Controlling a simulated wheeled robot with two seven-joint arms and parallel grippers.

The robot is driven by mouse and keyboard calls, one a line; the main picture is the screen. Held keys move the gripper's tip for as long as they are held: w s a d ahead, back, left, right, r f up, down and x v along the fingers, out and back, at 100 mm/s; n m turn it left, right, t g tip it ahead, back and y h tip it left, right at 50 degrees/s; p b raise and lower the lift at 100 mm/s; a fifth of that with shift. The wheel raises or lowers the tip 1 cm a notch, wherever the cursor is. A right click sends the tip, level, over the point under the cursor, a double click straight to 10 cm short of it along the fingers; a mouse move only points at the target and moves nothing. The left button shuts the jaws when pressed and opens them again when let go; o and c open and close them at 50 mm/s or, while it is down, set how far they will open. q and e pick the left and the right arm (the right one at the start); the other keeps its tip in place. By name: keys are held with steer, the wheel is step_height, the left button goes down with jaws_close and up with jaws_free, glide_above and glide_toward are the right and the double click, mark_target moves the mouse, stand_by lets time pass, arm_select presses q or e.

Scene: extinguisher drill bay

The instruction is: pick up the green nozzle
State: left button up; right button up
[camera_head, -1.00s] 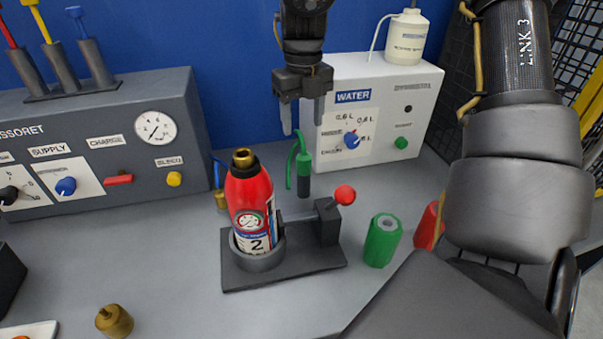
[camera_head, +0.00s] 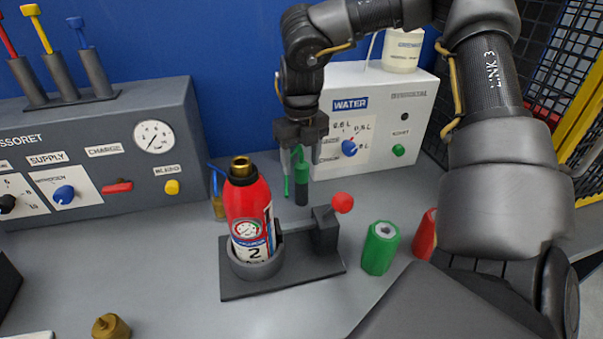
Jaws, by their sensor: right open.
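The green nozzle (camera_head: 301,170) stands upright behind the extinguisher, in front of the water unit, with a green top, a dark lower body and a thin green hose beside it. My right gripper (camera_head: 300,170) points down over it with its jaws open. The fingers show on either side of the nozzle's green upper part; I cannot tell whether they touch it. My left gripper is not in view.
A red extinguisher (camera_head: 248,205) stands in a dark holder (camera_head: 290,281) with a red-knobbed lever (camera_head: 342,203). A green cylinder (camera_head: 380,250) and a red one (camera_head: 426,234) stand to the right. A brass nozzle with blue hose (camera_head: 218,205) is left of the extinguisher.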

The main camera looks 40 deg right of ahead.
mark_target(302, 183)
step_height(302, 183, down, 3)
steer(key=shift+d+r, duration=0.1)
steer(key=shift+r, duration=0.1)
steer(key=shift+f, duration=0.35)
steer(key=c, duration=1)
steer(key=shift+c, duration=0.6)
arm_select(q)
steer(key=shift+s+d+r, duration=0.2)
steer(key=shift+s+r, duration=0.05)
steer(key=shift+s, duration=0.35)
arm_select(e)
steer(key=shift+r, duration=0.1)
